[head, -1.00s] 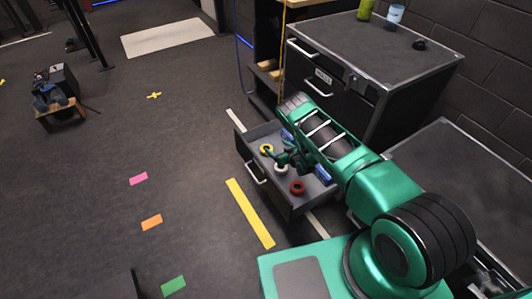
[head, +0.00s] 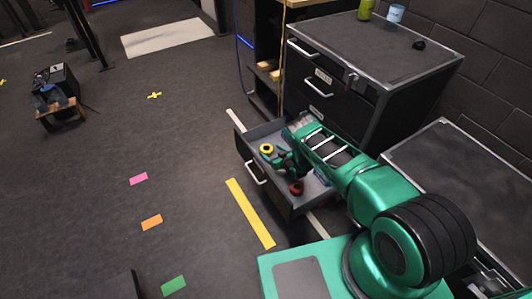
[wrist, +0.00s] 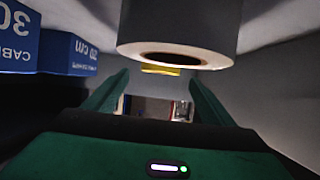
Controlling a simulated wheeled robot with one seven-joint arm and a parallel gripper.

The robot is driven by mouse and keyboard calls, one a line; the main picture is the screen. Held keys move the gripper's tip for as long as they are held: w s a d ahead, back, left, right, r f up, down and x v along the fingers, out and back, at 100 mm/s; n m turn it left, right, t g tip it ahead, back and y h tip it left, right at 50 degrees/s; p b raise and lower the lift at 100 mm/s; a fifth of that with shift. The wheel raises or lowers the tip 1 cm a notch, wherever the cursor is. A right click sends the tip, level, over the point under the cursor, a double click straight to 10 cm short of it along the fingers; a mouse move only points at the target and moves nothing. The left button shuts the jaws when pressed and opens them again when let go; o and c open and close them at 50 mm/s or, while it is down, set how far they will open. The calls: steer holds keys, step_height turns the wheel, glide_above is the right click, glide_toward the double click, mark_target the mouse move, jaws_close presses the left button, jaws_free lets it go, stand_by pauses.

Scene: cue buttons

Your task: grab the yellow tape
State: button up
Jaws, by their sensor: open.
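The yellow tape (head: 266,149) is a small yellow ring with a dark centre, lying in the open drawer (head: 247,143) near its far left corner. My gripper (head: 281,163) is low in the drawer, just right of the yellow tape and apart from it. In the wrist view my open gripper fingers (wrist: 158,88) show with nothing held between them. A white tape roll (wrist: 178,45) is large and close above the fingers there. A small yellow strip (wrist: 160,70) shows beyond it; I cannot tell whether it is the yellow tape.
A red tape roll (head: 296,188) lies near the drawer's front right. Blue printed boxes (wrist: 68,52) stand at the left in the wrist view. The drawer walls enclose the gripper. The dark cabinet (head: 345,75) rises behind, and the floor to the left is open.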

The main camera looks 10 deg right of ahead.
mark_target(265, 147)
steer(key=shift+x, duration=2.15)
steer(key=shift+s, duration=0.1)
steer(key=shift+c, duration=0.3)
steer(key=c, duration=1.1)
steer(key=shift+r, duration=0.1)
